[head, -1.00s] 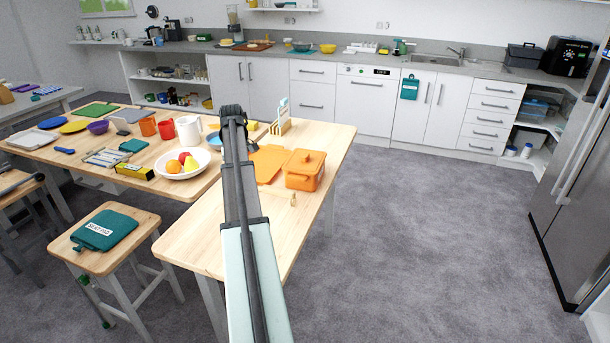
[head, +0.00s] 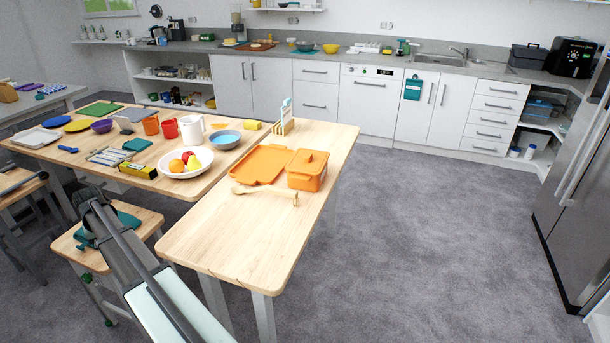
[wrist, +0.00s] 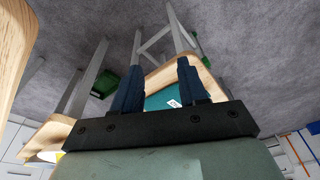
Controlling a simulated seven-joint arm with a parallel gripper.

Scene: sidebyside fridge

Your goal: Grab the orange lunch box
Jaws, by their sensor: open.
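The orange lunch box (head: 307,172), a lidded box with a knob-like handle on top, stands upright at the right edge of the near wooden table. It does not show in the wrist view. My gripper (head: 88,203) is at lower left in the head view, in front of the stool and well away from the lunch box. In the wrist view my gripper (wrist: 158,82) has its two dark fingers apart with nothing held between them.
An orange tray (head: 263,164) lies beside the lunch box, with a wooden utensil (head: 262,191) in front. A white fruit bowl (head: 186,168) stands to the left. The table's near part (head: 245,235) is clear. A fridge (head: 570,210) stands at right.

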